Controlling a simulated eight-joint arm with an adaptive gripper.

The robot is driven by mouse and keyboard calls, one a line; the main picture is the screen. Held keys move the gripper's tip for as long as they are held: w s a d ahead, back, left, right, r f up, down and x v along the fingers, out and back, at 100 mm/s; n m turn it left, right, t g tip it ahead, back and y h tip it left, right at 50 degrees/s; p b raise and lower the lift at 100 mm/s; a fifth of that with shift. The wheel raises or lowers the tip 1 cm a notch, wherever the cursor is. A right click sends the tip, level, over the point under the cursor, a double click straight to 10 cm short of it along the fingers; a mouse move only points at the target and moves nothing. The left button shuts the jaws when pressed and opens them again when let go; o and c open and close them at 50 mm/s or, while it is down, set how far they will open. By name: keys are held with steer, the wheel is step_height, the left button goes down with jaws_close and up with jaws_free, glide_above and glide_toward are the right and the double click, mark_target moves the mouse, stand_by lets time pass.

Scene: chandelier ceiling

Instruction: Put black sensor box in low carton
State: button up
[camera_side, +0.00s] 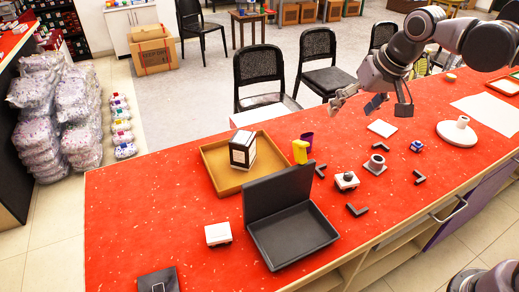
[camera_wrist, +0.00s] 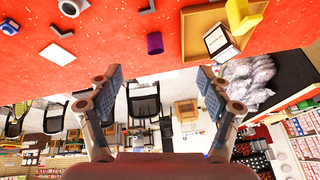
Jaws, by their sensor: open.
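The low carton (camera_side: 214,167) is a shallow tan open box on the red table. It also shows in the wrist view (camera_wrist: 190,32) at the upper right. A box with black and white faces, which looks like the black sensor box (camera_side: 242,150), stands upright inside the carton, apart from my gripper. It also shows in the wrist view (camera_wrist: 220,40). My gripper (camera_side: 370,103) is open and empty, above the table's far edge, right of the carton. In the wrist view its spread fingers (camera_wrist: 160,80) have nothing between them.
A black open case (camera_side: 290,235) with a raised lid stands in front of the carton. A yellow object (camera_side: 300,151) and a purple cup (camera_side: 307,139) stand at its right. Small parts and black brackets (camera_side: 357,210) lie further right. Chairs (camera_side: 258,67) stand behind the table.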

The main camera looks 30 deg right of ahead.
steer(key=s+d+f+n+t, duration=0.2)
steer(key=s+d+f, duration=0.2)
steer(key=s+f, duration=0.4)
steer(key=s, duration=0.4)
steer(key=shift+s+d+f+n, duration=0.15)
steer(key=shift+s+f+n, duration=0.05)
steer(key=shift+f+n, duration=0.1)
